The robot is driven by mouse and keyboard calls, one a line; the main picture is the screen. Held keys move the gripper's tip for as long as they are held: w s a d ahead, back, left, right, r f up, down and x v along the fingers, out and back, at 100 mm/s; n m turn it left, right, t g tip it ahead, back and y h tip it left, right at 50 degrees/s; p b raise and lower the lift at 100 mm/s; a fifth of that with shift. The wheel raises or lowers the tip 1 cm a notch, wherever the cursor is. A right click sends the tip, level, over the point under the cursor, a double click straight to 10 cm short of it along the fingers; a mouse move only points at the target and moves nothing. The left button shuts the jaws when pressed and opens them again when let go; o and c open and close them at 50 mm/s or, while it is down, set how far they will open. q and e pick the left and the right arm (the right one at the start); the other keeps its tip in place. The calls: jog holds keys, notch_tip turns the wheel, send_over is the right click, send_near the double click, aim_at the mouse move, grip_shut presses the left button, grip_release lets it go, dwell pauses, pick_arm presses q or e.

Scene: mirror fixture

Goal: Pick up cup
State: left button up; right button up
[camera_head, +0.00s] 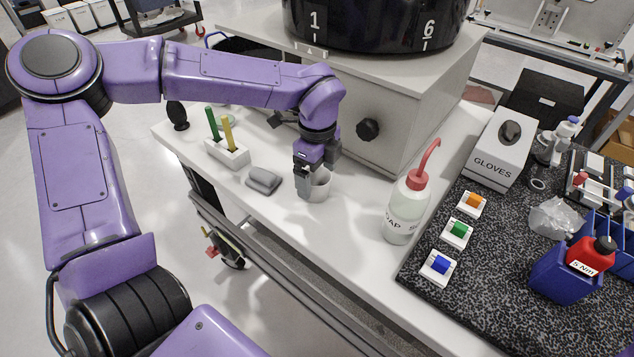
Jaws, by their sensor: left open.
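A small whitish cup (320,186) stands on the white tabletop, in front of the grey box with the black knob. My left gripper (306,190) points down at the cup, with a finger at its near left side. The fingers hide part of the cup, and I cannot tell whether they touch it. The gripper is open. My right gripper is not in view.
A speckled dark mat (480,290) bears several items, including a gloves box (497,150).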

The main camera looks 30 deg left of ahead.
pick_arm(q)
jog(key=shift+f, duration=0.8)
jog(key=c, duration=1)
jog(key=shift+c, duration=0.2)
